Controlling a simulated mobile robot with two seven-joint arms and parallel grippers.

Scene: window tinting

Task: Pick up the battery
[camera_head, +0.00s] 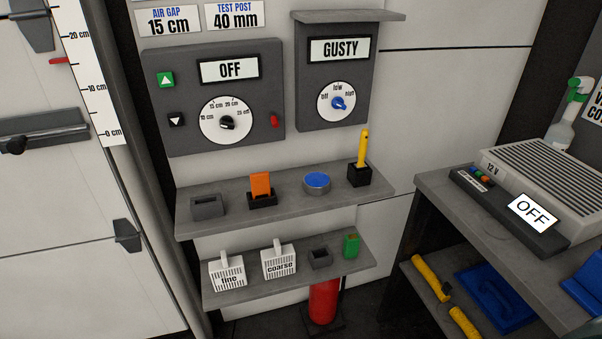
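A small green block (351,245), which looks like the battery, stands upright at the right end of the lower wall shelf (300,276). An empty-looking black holder (320,258) sits just left of it. Neither of my grippers shows in the head view, and nothing is touching the green block.
Left of the holder are the white "coarse" (278,262) and "fine" (227,273) blocks. The upper shelf (232,221) overhangs, with an orange piece (261,186), blue button (317,181) and yellow tool (362,149). A red cylinder (323,301) stands below. A bench (445,199) is right.

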